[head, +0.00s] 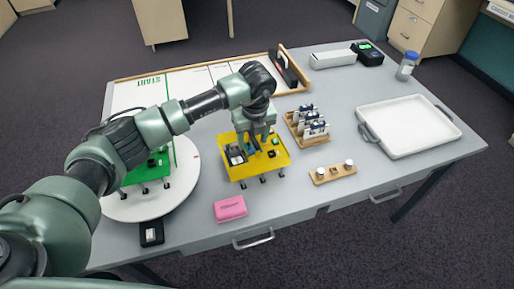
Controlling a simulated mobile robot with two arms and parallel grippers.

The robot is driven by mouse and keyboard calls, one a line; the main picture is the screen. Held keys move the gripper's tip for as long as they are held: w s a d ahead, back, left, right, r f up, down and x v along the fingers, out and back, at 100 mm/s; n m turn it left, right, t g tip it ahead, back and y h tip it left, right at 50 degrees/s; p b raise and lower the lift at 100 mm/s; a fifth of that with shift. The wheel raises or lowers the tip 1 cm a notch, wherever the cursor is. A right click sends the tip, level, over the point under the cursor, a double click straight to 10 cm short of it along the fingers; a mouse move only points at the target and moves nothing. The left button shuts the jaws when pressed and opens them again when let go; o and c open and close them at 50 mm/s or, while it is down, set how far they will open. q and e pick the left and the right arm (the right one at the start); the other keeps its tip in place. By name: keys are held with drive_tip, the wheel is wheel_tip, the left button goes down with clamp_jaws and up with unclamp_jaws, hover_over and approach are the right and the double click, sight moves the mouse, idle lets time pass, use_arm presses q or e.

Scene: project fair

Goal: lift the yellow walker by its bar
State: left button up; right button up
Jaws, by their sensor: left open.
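The yellow walker (262,168) stands on the table near its middle, a flat yellow plate on short dark legs with small parts on top. My left gripper (260,148) is over the plate, pointing down, with its fingers apart among the parts on top. The gripper and its wrist hide much of the walker's top. I cannot make out the bar clearly or tell whether the fingers touch it. My right gripper is not in view.
A green walker (157,163) on a white round disc (165,206) is partly behind my left arm. A pink block (230,208) lies in front. A wooden rack (294,131), a small wooden holder (333,173) and a white tray (408,126) stand to the right.

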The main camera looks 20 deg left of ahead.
use_arm(q)
drive_tip(key=shift+f, duration=0.5)
drive_tip(key=shift+c, duration=0.3)
drive_tip(key=c, duration=1.1)
drive_tip(key=shift+w, duration=0.1)
clamp_jaws()
drive_tip(key=shift+r, duration=0.15)
